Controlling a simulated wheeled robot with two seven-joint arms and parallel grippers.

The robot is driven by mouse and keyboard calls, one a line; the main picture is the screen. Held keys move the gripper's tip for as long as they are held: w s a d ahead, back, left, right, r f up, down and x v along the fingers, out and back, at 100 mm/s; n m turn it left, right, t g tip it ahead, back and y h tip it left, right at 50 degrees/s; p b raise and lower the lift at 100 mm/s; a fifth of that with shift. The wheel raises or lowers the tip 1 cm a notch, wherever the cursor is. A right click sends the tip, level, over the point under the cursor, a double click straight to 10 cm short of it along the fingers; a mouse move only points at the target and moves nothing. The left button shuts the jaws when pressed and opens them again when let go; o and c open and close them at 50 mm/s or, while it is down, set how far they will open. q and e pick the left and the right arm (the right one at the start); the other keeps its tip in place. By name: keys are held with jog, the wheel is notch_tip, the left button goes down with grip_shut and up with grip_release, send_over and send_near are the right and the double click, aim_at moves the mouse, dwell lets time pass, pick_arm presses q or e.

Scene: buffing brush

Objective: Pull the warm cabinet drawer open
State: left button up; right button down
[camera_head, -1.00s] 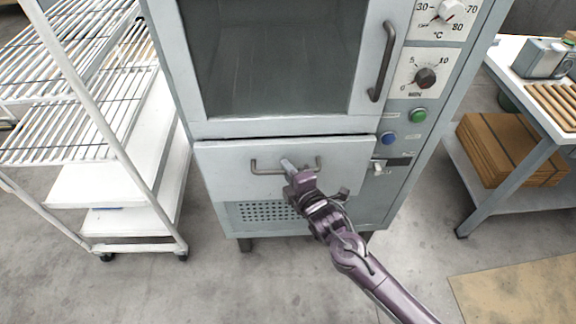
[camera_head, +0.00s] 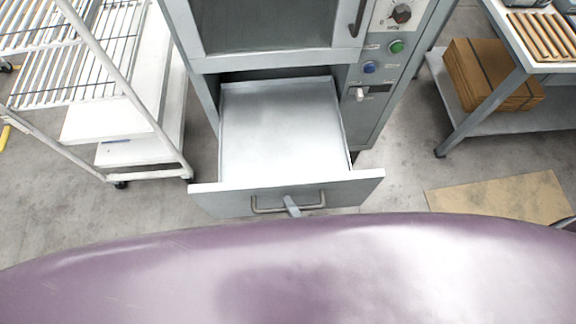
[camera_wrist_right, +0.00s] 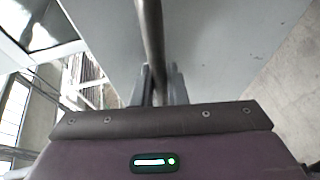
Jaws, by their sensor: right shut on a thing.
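The warm cabinet (camera_head: 276,62) stands upright with its drawer (camera_head: 280,130) pulled well out below the window door. The drawer's inside is pale and looks empty. Its bar handle (camera_head: 268,209) is on the front panel. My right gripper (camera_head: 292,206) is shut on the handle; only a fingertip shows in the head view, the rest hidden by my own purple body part. In the right wrist view the handle bar (camera_wrist_right: 151,40) runs between the two fingers of my right gripper (camera_wrist_right: 160,85). My left gripper is not in view.
A white wire rack trolley (camera_head: 120,120) stands left of the cabinet. A workbench (camera_head: 500,120) with brown cartons (camera_head: 490,75) on its lower shelf is at the right. A tan mat (camera_head: 505,197) lies on the floor at the right.

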jog(key=shift+s+p, duration=0.45)
jog(key=shift+s, duration=2.3)
jog(key=c, duration=1.5)
grip_release()
jog(key=shift+o, duration=0.2)
jog(key=b+v, duration=0.1)
jog(key=v, duration=0.6)
jog(key=shift+s+d, duration=0.15)
jog(key=shift+s, duration=0.2)
